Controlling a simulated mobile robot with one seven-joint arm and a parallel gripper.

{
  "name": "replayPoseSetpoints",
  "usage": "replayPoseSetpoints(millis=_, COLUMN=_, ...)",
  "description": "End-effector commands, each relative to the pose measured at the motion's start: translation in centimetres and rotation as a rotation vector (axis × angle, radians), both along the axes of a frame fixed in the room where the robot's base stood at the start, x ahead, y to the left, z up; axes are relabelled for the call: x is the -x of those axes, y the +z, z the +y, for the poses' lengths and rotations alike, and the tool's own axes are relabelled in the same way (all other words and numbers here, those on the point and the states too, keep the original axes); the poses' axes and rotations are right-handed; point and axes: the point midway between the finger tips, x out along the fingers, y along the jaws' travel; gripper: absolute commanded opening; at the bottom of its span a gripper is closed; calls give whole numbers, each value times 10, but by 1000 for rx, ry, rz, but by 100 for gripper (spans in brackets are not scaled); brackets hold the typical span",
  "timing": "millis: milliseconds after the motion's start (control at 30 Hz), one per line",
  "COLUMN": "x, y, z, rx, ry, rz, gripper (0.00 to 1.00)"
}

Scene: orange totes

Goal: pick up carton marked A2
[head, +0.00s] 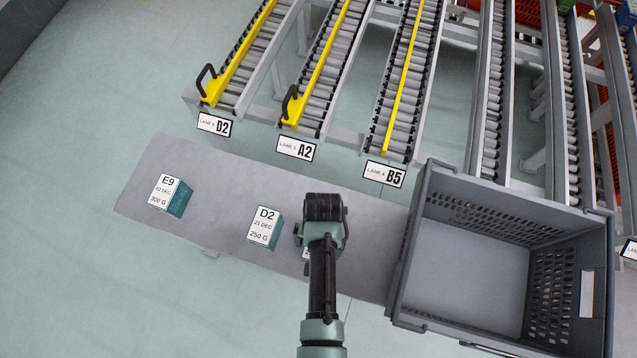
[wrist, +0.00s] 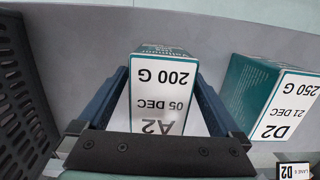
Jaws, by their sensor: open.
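The carton marked A2 (wrist: 163,95) is a teal box with a white label reading A2, 05 DEC, 200 G, upside down in the wrist view. My gripper (wrist: 161,76) is open, with one blue finger on each side of this carton. I cannot tell whether either finger touches it. In the head view my gripper (head: 322,240) is over the carton and hides most of it; only a bit of its label (head: 306,253) shows. The carton rests on a grey table.
Carton D2 (head: 264,226) stands close to the left of my gripper in the head view, and carton E9 (head: 168,194) is farther left. A grey, empty crate (head: 415,225) stands at the right. Roller lanes (head: 318,95) labelled D2, A2 and B5 lie beyond the table (head: 215,170).

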Motion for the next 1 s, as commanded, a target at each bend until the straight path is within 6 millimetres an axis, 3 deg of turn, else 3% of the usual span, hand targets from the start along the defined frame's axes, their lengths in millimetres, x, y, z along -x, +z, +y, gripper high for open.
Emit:
replayPoseSetpoints(millis=567, x=0, y=-4, z=0, rx=0, ry=0, rz=0, gripper=100)
replayPoseSetpoints(millis=1000, x=0, y=-4, z=0, rx=0, ry=0, rz=0, gripper=21)
